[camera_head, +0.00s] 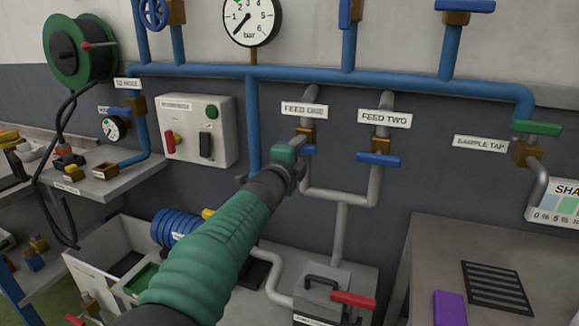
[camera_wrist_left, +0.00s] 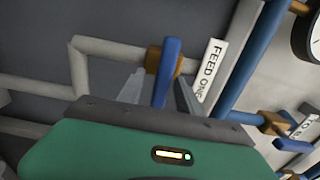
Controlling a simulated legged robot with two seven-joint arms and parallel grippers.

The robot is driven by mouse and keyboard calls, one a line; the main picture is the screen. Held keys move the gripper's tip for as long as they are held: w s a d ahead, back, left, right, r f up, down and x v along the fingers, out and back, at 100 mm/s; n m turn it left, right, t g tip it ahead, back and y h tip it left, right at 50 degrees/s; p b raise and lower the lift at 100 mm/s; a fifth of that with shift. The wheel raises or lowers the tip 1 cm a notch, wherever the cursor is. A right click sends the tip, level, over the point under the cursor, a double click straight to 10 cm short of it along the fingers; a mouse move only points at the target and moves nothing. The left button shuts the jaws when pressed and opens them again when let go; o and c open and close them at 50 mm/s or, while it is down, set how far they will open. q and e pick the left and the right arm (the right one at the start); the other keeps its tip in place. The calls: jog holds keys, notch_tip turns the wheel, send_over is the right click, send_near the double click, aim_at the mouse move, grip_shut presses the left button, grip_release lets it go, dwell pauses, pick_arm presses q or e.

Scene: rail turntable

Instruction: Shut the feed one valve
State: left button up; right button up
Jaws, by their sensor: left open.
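The feed one valve has a brass body (camera_head: 307,133) on a grey pipe below the "FEED ONE" label (camera_head: 304,110). Its blue handle shows partly past my left gripper (camera_head: 300,146) in the head view. In the left wrist view the blue handle (camera_wrist_left: 168,72) lies crosswise to the pipe, in front of the brass body (camera_wrist_left: 153,60). My left gripper (camera_wrist_left: 158,92) is open there, with one finger on each side of the handle. Contact cannot be told. My right gripper is in neither view.
The feed two valve's blue handle (camera_head: 378,159) is close on the right, crosswise to its pipe. A blue pipe (camera_head: 252,120) runs down at the left. A grey box with a red lever (camera_head: 353,300) stands below. A switch box (camera_head: 198,130) hangs at the left.

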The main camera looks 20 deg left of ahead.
pick_arm(q)
jog(key=s+b, duration=0.3)
jog(key=s, duration=1.2)
jog(key=shift+s+a+f, duration=0.15)
jog(key=shift+a, duration=0.05)
jog(key=s+f+n+g, duration=0.3)
jog(key=f+n+g, duration=0.15)
jog(key=f, duration=0.85)
jog(key=s+f+n+g, duration=0.3)
jog(key=f+n, duration=0.2)
jog(key=f, duration=0.7)
jog(key=s+d+f+n+g, duration=0.2)
jog(key=s+f+n+g, duration=0.65)
jog(key=s+f, duration=0.95)
notch_tip(320, 180, up, 26)
jog(key=p, duration=2.6)
jog(key=shift+r+n+t+y+p, duration=0.25)
jog(key=shift+n+t+y+p, duration=0.05)
jog(key=shift+p, duration=0.05)
